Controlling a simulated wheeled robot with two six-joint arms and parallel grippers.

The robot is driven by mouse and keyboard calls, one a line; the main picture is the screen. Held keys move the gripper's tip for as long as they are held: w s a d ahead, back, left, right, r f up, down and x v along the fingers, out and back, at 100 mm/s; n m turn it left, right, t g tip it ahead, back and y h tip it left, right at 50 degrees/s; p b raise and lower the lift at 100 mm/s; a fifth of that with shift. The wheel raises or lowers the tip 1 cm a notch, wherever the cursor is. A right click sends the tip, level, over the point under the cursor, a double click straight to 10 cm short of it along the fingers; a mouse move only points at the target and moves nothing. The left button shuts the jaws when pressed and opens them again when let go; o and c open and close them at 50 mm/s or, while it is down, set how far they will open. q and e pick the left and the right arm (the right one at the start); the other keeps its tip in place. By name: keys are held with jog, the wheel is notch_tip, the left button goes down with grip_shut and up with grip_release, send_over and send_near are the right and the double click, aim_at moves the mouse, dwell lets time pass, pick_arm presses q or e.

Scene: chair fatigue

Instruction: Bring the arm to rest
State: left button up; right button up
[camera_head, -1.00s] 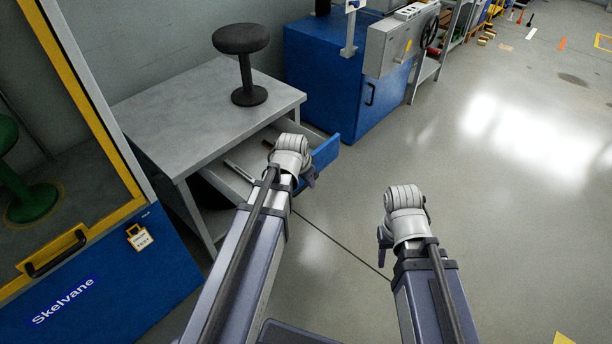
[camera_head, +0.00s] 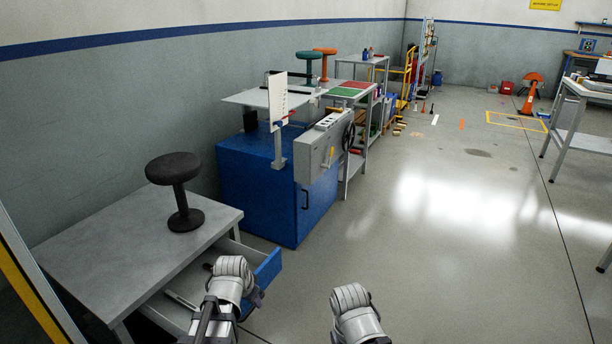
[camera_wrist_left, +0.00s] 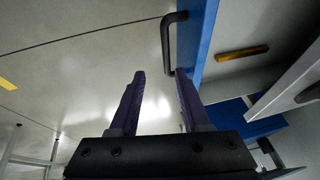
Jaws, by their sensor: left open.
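My left gripper (camera_wrist_left: 159,76) is open in the left wrist view, with nothing seen between its two dark purple fingers. A black handle (camera_wrist_left: 166,42) on a blue drawer front (camera_wrist_left: 208,30) shows just beyond the right fingertip; I cannot tell how far apart they are. In the head view my left arm ends beside the pulled-out drawer (camera_head: 267,270), and a little of the left gripper (camera_head: 257,298) shows there. My right arm's wrist is at the bottom middle over bare floor; its jaws are hidden.
A grey table (camera_head: 120,255) with a black stool (camera_head: 177,190) stands at left. A blue cabinet (camera_head: 255,190) carrying a grey machine (camera_head: 322,150) is behind the drawer. An orange-brown bar (camera_wrist_left: 242,53) lies inside the drawer. Floor (camera_head: 450,270) to the right is clear.

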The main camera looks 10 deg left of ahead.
pick_arm(q)
jog(key=s+d+f+n+g+y, duration=0.15)
jog(key=s+d+g, duration=0.35)
jog(key=s+d, duration=1.05)
notch_tip(320, 180, up, 29)
jog(key=p, duration=2.9)
jog(key=shift+w+f, duration=0.15)
jog(key=shift+w, duration=0.25)
jog(key=shift+a, duration=0.1)
